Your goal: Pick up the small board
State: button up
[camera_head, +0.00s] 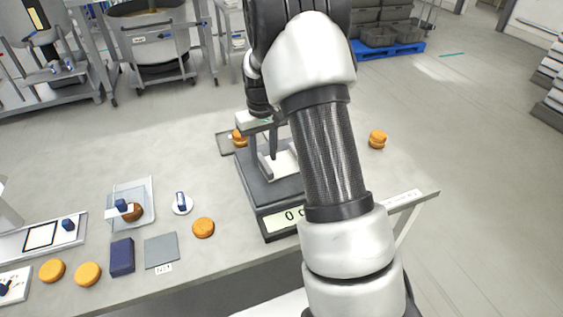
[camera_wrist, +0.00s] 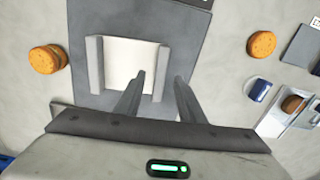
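A small white board (camera_head: 283,164) with a raised grey wall along two opposite sides lies on the dark scale (camera_head: 256,190). In the wrist view the board (camera_wrist: 128,62) shows from above, bare, on the scale's plate (camera_wrist: 195,40). My gripper (camera_wrist: 161,76) is open over its right side. One finger is over the board's inside and the other is beyond the right wall, with that wall between them. I cannot tell whether they touch it. In the head view my gripper (camera_head: 272,155) is above the scale, and my arm hides part of the board and scale.
Orange filled rounds stand around the scale, one to the right (camera_head: 378,140) and one in front (camera_head: 203,228). A flat grey square (camera_head: 161,250), a dark blue block (camera_head: 122,257) and a clear tray (camera_head: 144,190) lie to the left. The table's right edge is near.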

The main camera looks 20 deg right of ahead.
jog(key=shift+f, duration=0.9)
jog(key=shift+c, duration=0.4)
grip_shut()
jog(key=shift+r, duration=0.15)
